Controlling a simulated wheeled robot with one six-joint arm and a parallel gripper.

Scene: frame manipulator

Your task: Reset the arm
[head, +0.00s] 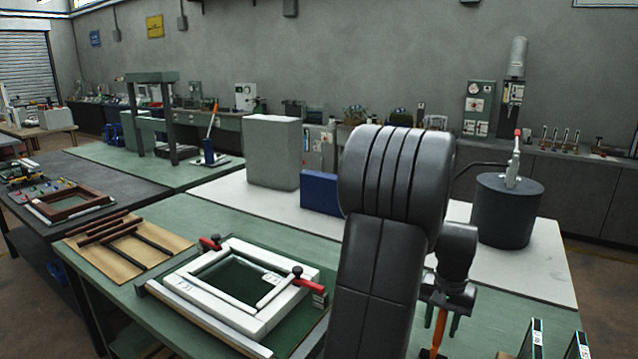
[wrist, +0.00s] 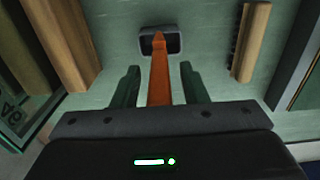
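My gripper (head: 440,304) hangs low over the green bench top at the right of the head view, partly behind my own arm. In the wrist view its two dark fingers (wrist: 160,88) are spread apart. An orange handle (wrist: 161,72) stands between them, with a narrow gap visible on each side. The handle ends at a dark rectangular head or base (wrist: 147,42) near the bench. The orange handle also shows below the gripper in the head view (head: 438,330); its lower end is cut off there.
A white frame (head: 192,284) with red-handled clamps lies on the green bench (head: 215,215), left of my arm. Wooden strips (head: 118,236) lie beyond it. A dark cylinder (head: 508,215) stands behind right. Wooden blocks flank the gripper in the wrist view (wrist: 251,42).

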